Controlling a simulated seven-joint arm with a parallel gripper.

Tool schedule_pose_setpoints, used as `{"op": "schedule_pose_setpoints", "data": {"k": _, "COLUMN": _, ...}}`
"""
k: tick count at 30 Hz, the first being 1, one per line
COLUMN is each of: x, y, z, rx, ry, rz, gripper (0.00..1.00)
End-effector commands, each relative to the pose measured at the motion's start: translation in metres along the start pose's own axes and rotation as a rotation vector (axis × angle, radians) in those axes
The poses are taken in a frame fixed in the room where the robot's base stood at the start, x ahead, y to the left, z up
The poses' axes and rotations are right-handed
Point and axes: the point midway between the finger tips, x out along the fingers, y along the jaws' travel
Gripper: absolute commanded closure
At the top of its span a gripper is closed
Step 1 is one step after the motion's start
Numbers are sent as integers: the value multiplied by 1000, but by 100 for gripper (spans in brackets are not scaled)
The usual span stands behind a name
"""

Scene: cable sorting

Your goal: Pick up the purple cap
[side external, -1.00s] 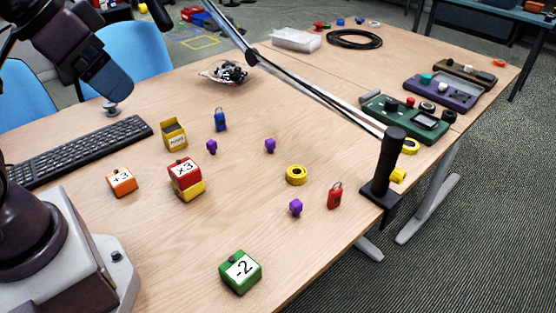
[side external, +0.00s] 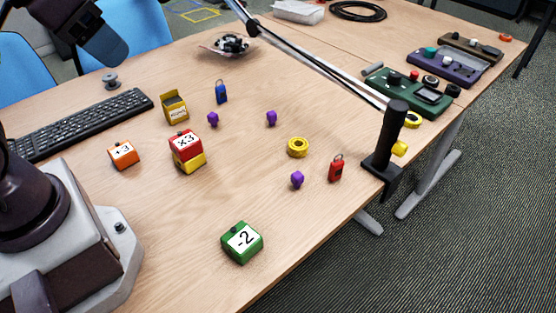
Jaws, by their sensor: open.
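Three small purple caps lie on the table: one purple cap (side external: 213,120) near the blue padlock-like tag, one purple cap (side external: 271,118) to its right, and one purple cap (side external: 297,180) nearer the front, left of the red tag. My gripper (side external: 108,47) is at the top left, high above the table's far left part, well away from all three caps. It is seen from the side and partly cut off by the frame; its fingertips do not show clearly. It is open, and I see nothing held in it.
Near the caps are a yellow ring (side external: 298,147), a red tag (side external: 336,169), a blue tag (side external: 221,93), a yellow box (side external: 174,107), stacked red and yellow blocks (side external: 188,153), an orange block (side external: 123,154) and a green block (side external: 242,242). A black clamp post (side external: 390,135) stands at the right edge.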

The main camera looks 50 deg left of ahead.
Motion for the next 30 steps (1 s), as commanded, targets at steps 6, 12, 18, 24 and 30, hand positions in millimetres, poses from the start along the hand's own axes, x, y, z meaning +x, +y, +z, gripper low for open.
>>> {"op": "schedule_pose_setpoints", "data": {"k": 6, "x": 0, "y": 0, "z": 0, "rx": 0, "ry": 0, "rz": 0, "gripper": 45}}
{"op": "schedule_pose_setpoints", "data": {"k": 12, "x": 18, "y": -10, "z": 3, "rx": -46, "ry": -92, "rz": -24, "gripper": 45}}
{"op": "schedule_pose_setpoints", "data": {"k": 18, "x": 59, "y": -36, "z": -19, "rx": -96, "ry": -271, "rz": -59, "gripper": 45}}
{"op": "schedule_pose_setpoints", "data": {"k": 24, "x": 114, "y": -72, "z": -47, "rx": 37, "ry": -415, "rz": -32, "gripper": 45}}
{"op": "schedule_pose_setpoints", "data": {"k": 30, "x": 185, "y": -114, "z": -62, "rx": 287, "ry": -513, "rz": 68, "gripper": 45}}
